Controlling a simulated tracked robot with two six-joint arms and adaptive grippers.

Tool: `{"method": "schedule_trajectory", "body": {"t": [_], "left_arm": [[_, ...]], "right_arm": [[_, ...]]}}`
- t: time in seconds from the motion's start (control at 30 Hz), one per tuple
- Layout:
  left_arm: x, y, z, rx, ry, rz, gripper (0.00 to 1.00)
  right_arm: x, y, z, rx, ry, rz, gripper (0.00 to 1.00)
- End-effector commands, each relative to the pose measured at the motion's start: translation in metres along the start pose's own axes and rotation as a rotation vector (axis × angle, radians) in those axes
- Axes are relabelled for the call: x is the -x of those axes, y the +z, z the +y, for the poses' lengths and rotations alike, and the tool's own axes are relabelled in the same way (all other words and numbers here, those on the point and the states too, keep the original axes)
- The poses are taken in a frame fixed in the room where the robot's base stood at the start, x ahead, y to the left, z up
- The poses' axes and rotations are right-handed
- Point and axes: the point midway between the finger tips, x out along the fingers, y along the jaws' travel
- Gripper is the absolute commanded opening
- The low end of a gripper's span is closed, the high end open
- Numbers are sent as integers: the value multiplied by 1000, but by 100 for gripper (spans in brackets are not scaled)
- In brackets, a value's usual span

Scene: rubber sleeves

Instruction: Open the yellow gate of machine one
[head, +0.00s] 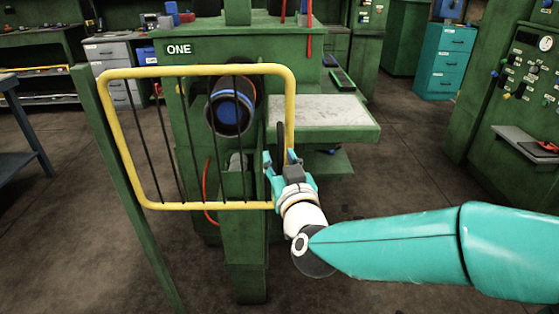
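The yellow gate (195,71) is a tubular frame with dark vertical bars. It stands in front of the green machine marked ONE (205,48) and hangs at its left side on a green post (126,190). My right gripper (281,158) is at the lower right corner of the gate, its teal fingers pointing up beside the right upright. The fingers look spread, with the upright close to them or between them; I cannot tell whether they touch it. A dark upright piece shows just above the fingers. My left gripper is not in view.
Behind the bars is a dark round opening with a blue ring (232,110). A pale-topped shelf (320,111) juts out to the right of the gate. Teal drawers (445,60) and a green control panel (525,80) stand at the right. The floor at the lower left is clear.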

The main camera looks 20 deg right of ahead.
Motion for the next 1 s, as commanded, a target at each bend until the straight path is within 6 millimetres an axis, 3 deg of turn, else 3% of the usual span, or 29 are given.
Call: {"method": "schedule_trajectory", "body": {"t": [0.23,0.47,1.0], "left_arm": [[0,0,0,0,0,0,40],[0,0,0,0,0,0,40],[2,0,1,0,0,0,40]], "right_arm": [[0,0,0,0,0,0,38],[0,0,0,1,1,0,0],[1,0,-7,2,2,0,0]]}}
